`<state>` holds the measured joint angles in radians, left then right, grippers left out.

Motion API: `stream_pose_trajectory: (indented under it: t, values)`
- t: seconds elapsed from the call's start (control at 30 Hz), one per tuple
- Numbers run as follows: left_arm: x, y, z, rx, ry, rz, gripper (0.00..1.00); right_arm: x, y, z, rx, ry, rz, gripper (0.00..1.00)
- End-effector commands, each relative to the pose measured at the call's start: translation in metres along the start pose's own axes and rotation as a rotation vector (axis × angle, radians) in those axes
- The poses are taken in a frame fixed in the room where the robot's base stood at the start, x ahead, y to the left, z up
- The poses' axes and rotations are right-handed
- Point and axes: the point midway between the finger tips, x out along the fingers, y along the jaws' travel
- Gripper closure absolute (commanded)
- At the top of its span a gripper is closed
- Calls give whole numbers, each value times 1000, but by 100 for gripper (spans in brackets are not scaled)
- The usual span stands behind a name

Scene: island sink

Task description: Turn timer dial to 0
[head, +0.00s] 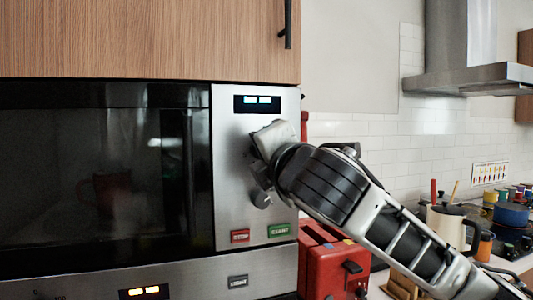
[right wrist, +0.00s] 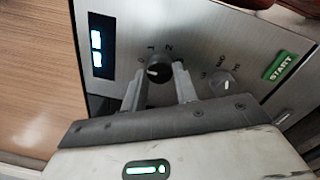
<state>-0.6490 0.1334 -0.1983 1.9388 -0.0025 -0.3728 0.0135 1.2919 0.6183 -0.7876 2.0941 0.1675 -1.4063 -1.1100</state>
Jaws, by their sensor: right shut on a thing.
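The timer dial (right wrist: 158,66) is a dark round knob on the microwave's steel control panel (head: 228,150). Small numbers stand around it, and its white mark lies toward the left in the right wrist view; I cannot tell exactly which number it meets. My right gripper (right wrist: 157,84) has one finger on each side of the dial and is shut on it. In the head view the right gripper (head: 262,150) is against the panel below the display and hides the dial. My left gripper is not in view.
A second knob (right wrist: 226,84) sits beside the dial, below it in the head view (head: 260,198). Green START (head: 279,230) and red STOP (head: 240,236) buttons are lower. A lit display (head: 257,104) is above. A red toaster (head: 335,265) stands close under my right arm.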

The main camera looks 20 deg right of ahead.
Motion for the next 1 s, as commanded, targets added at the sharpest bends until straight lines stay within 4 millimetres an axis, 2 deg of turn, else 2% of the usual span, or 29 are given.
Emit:
stream_pose_trajectory:
  t: [0.2,0.23,0.3,0.67,0.77,1.0]
  values:
    - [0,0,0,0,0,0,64,0,1,1,-2,-3,2,94]
    - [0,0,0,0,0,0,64,0,1,1,-2,-3,2,63]
    - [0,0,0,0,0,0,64,0,1,1,-1,-3,2,49]
    - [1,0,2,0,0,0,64,-5,0,0,0,-2,1,49]
    - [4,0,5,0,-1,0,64,-18,-1,0,0,-2,3,49]
    - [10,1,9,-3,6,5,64,-74,0,-1,0,-1,9,49]
